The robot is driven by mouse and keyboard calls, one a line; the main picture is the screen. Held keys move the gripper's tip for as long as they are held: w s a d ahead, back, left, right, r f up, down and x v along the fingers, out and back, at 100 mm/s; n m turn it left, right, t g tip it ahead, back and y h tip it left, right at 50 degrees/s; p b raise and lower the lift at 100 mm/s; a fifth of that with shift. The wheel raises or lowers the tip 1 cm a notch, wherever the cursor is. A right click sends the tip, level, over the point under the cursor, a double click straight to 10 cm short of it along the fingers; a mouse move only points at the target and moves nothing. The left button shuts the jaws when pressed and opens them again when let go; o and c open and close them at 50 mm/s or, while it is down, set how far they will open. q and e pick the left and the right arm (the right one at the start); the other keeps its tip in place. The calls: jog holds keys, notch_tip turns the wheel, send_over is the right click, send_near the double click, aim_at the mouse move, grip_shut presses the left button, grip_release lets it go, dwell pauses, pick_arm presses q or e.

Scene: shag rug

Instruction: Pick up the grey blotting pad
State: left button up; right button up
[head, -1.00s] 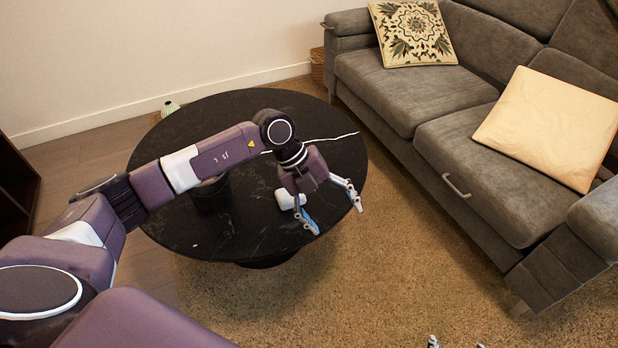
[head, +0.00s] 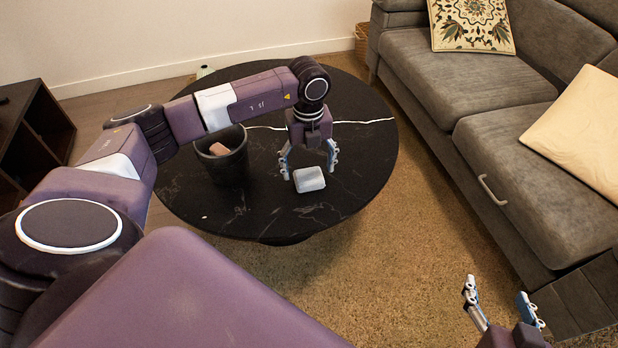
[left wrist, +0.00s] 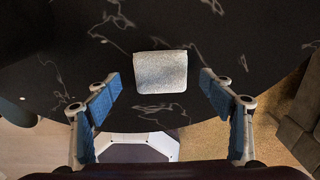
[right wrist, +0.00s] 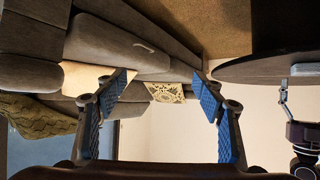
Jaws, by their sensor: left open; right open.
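The grey blotting pad (head: 309,180) is a small, light grey, rounded block lying on the black round table (head: 250,215). In the left wrist view the pad (left wrist: 161,71) lies ahead of and between the two open fingers, with a gap on each side. My left gripper (head: 309,172) is open and empty at the pad, pointing down at the table; its fingers (left wrist: 160,92) do not touch the pad in the wrist view. My right gripper (head: 500,300) is open and empty, low at the right over the rug, away from the table; its fingers (right wrist: 163,92) also show in the right wrist view.
A dark cup (head: 222,163) with a pinkish-brown block (head: 219,149) in it stands left of the pad. A thin white line crosses the table behind my gripper. A grey sofa (head: 470,90) stands at the right, a dark shelf (head: 35,135) at the left. The rug (head: 380,250) is clear.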

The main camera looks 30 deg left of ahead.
aim_at(309, 175)
pick_arm(q)
notch_tip(309, 175, down, 3)
jog(key=shift+r+b, duration=0.1)
jog(key=shift+b, duration=0.25)
jog(key=shift+f, duration=0.25)
pick_arm(e)
jog(key=w+r+t, duration=0.1)
jog(key=w+a+r+t, duration=0.1)
jog(key=r, duration=0.1)
jog(key=w+r, duration=0.1)
jog(key=r, duration=0.1)
jog(key=shift+a+t+y, duration=0.2)
jog(key=shift+t+y, duration=0.2)
pick_arm(q)
jog(key=shift+c, duration=0.5)
jog(key=c, duration=1.2)
jog(key=shift+o, duration=0.2)
jog(key=shift+r, duration=0.25)
pick_arm(e)
jog(key=shift+s, duration=0.1)
